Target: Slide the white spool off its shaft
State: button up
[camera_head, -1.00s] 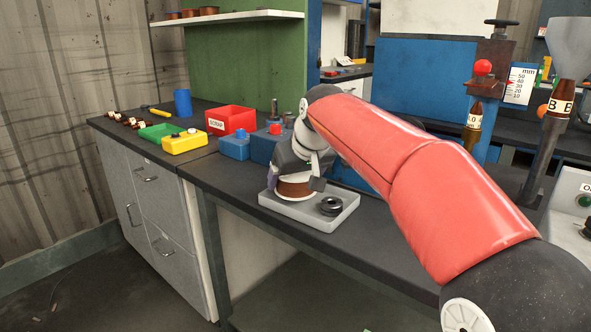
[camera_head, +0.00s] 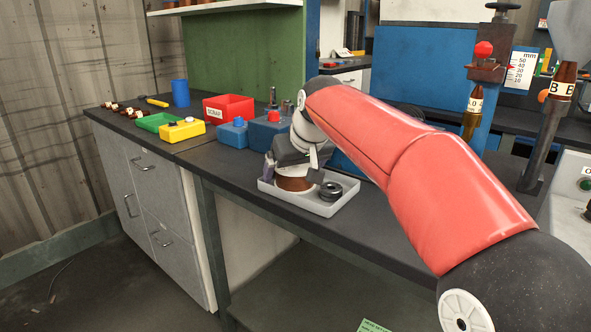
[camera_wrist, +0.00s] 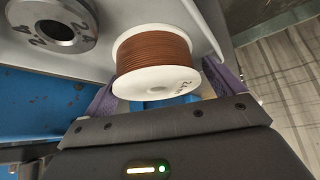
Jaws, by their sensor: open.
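The white spool (camera_wrist: 157,84), wound with copper-brown wire (camera_wrist: 155,50), sits in the light grey tray (camera_head: 325,208) on the dark bench. In the head view its brown winding (camera_head: 295,184) shows below my gripper (camera_head: 293,174). My gripper is open, with its purple-padded fingers apart on either side of the spool. In the wrist view the fingers (camera_wrist: 163,90) flank the near white flange, which has small dark marks. I cannot tell whether the pads touch it. No shaft is visible through the spool.
A dark metal ring (camera_head: 330,191) lies in the tray close right of the spool; it also shows in the wrist view (camera_wrist: 50,22). Blue boxes (camera_head: 234,138), a red SCRAP bin (camera_head: 228,108) and a yellow box (camera_head: 182,133) stand behind to the left. The bench front edge is near the tray.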

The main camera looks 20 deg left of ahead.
jog(key=shift+s+d+r, duration=0.2)
jog(key=shift+d+r, duration=0.05)
jog(key=shift+r, duration=0.1)
jog(key=shift+v, duration=0.85)
jog(key=s+d, duration=0.2)
jog(key=s, duration=0.1)
jog(key=s+d+b, duration=0.1)
jog(key=s+d, duration=0.2)
jog(key=s+d+b, duration=0.1)
jog(key=s+d, duration=0.1)
jog(key=s, duration=0.1)
jog(key=shift+s+d+r, duration=0.15)
jog(key=shift+d+r, duration=0.05)
jog(key=shift+d, duration=0.2)
